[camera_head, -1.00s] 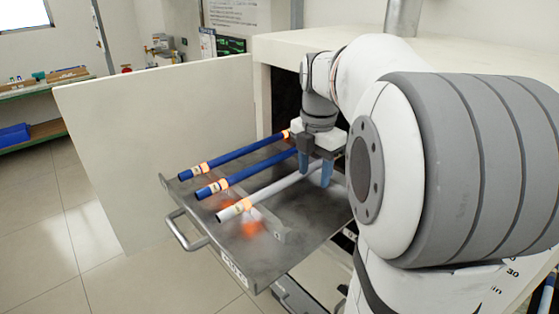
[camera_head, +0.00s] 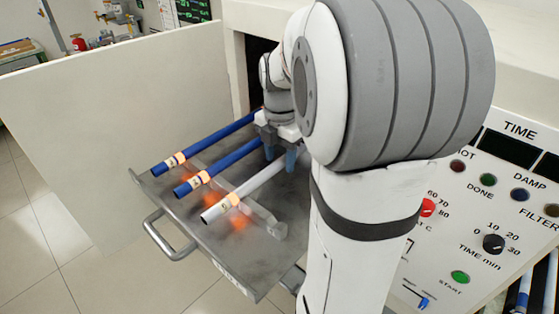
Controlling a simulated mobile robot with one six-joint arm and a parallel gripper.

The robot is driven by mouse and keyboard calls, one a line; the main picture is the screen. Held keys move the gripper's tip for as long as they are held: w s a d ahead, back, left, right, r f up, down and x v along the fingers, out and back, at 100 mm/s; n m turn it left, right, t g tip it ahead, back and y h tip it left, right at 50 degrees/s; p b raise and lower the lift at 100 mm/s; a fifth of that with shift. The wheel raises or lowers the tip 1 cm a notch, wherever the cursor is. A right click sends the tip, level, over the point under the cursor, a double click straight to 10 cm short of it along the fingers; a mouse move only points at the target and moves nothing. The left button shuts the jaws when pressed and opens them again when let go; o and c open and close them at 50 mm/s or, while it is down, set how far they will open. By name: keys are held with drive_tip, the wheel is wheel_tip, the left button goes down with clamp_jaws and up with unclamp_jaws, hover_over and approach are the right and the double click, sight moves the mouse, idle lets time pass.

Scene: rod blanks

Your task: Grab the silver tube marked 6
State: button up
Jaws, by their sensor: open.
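A silver-white tube (camera_head: 258,184) lies nearest on the pulled-out metal tray (camera_head: 200,248), with an orange band near its front end. The mark on the band is too small to read. Two blue tubes with similar bands lie beside it, the middle blue tube (camera_head: 222,173) and the far blue tube (camera_head: 208,141). My gripper (camera_head: 280,156) is open, blue fingers pointing down, over the rear part of the silver tube. I cannot tell whether the fingers stand around the tube or above it. My arm hides the tube's back end.
A light door panel (camera_head: 120,100) stands open left of the tray. The tray has a front handle (camera_head: 165,238) and a notched crossbar (camera_head: 262,217). A control panel (camera_head: 480,215) is at right, with more tubes (camera_head: 540,285) at the lower right edge.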

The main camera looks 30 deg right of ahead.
drive_tip(key=shift+f, duration=0.3)
drive_tip(key=shift+c, duration=0.5)
clamp_jaws()
